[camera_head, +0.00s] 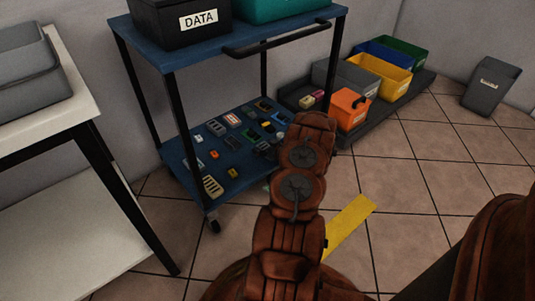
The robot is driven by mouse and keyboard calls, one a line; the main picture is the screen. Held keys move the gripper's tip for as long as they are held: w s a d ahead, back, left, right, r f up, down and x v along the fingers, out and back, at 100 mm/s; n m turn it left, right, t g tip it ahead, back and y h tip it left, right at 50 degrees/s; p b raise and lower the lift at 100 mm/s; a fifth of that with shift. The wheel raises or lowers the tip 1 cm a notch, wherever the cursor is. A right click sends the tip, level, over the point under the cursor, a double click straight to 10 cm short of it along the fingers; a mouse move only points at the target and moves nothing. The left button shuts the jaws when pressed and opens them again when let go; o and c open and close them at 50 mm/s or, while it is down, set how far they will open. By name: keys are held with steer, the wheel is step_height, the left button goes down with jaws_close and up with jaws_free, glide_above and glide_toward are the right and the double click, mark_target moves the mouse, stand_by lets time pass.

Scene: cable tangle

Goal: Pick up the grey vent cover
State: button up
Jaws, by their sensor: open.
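A pale grey slotted piece, which looks like the grey vent cover (212,187), lies on the lower blue shelf (222,196) of the cart near its front left corner. Another small grey slotted piece (216,128) lies further back on the same shelf, and I cannot tell for sure which one is the vent cover. My reddish-brown arm reaches up from the bottom to the right of the shelf. My gripper does not show; the arm's own links hide its end.
Several small parts are spread over the lower shelf. Black cart legs (181,120) and the upper shelf (180,52) with a DATA box (185,24) frame it. A white table (50,90) stands left. Bins, including an orange one (349,108), stand behind right. Tiled floor is open at right.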

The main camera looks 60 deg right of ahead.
steer(key=shift+w, duration=0.1)
steer(key=shift+c, duration=0.2)
steer(key=c, duration=1.2)
